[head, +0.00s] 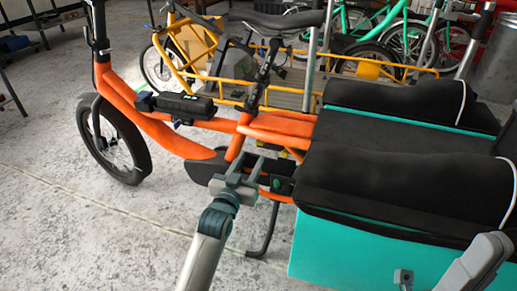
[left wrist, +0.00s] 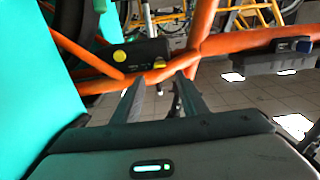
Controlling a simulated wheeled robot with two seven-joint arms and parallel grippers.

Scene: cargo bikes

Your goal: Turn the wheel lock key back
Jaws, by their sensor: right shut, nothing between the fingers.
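A black lock housing (head: 283,184) sits low on the orange bike frame, beside the teal cargo box. My left gripper (head: 246,168) is by the frame, left of the housing. In the left wrist view its fingers (left wrist: 161,90) stand apart with a gap between them, below the orange tube.
The orange bike's front wheel (head: 113,140) is at the left. The teal box (head: 345,250) with its black cover (head: 385,165) fills the right side. A kickstand (head: 264,232) stands below the frame. Yellow and green bikes are behind. The floor (head: 90,240) at lower left is clear.

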